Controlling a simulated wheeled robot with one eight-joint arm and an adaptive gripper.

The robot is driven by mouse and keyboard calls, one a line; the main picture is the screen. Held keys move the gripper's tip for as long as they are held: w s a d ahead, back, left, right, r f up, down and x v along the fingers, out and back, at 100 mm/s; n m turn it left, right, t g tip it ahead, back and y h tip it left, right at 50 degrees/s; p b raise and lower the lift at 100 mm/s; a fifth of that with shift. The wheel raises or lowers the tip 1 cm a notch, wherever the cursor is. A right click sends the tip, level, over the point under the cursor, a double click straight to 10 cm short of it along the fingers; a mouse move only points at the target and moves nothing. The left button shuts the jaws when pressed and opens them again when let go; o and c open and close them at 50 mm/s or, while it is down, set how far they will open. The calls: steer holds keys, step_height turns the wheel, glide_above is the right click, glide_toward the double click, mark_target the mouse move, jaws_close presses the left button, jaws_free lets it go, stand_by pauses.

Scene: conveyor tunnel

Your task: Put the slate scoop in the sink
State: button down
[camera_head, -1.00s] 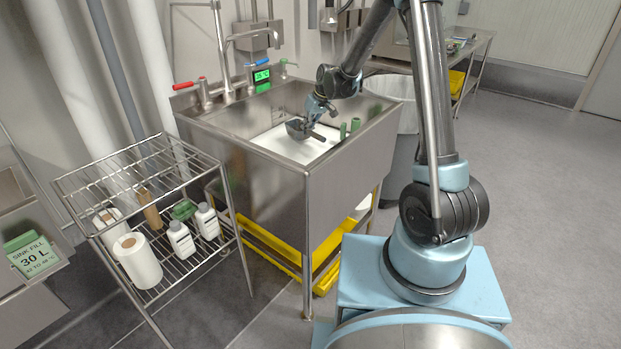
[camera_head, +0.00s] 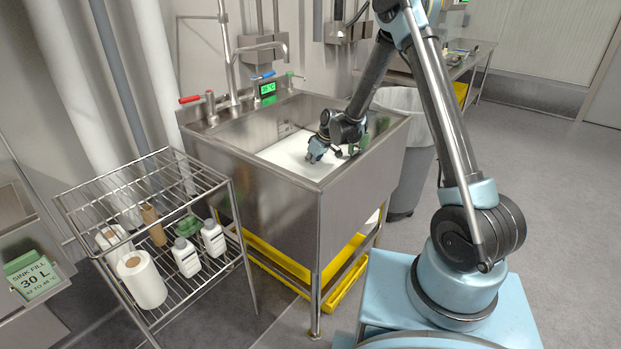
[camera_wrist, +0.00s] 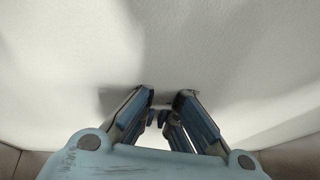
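The stainless sink (camera_head: 335,185) stands in the middle of the head view with a white surface (camera_head: 285,150) inside it. My gripper (camera_head: 313,158) is low inside the sink, pointing down at that surface. In the wrist view my gripper (camera_wrist: 163,95) shows two fingers apart, with a gap between the tips and nothing clearly held. The fingertips are at or very close to the white surface. The slate scoop is not visible in either current view; whether it lies under the white surface or behind my gripper cannot be told. A grey shadow falls beside the fingers.
Red-handled (camera_head: 197,99) and blue-handled taps and a green display (camera_head: 268,89) line the sink's back edge. Green objects (camera_head: 362,141) are behind my gripper. A wire rack (camera_head: 160,165) with bottles and rolls stands left. A grey bin (camera_head: 410,165) is right of the sink.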

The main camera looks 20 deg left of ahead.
mark_target(309, 175)
steer(key=shift+f, duration=2.05)
steer(key=c, duration=1.8)
jaws_free()
steer(key=shift+f, duration=0.1)
steer(key=v, duration=1.2)
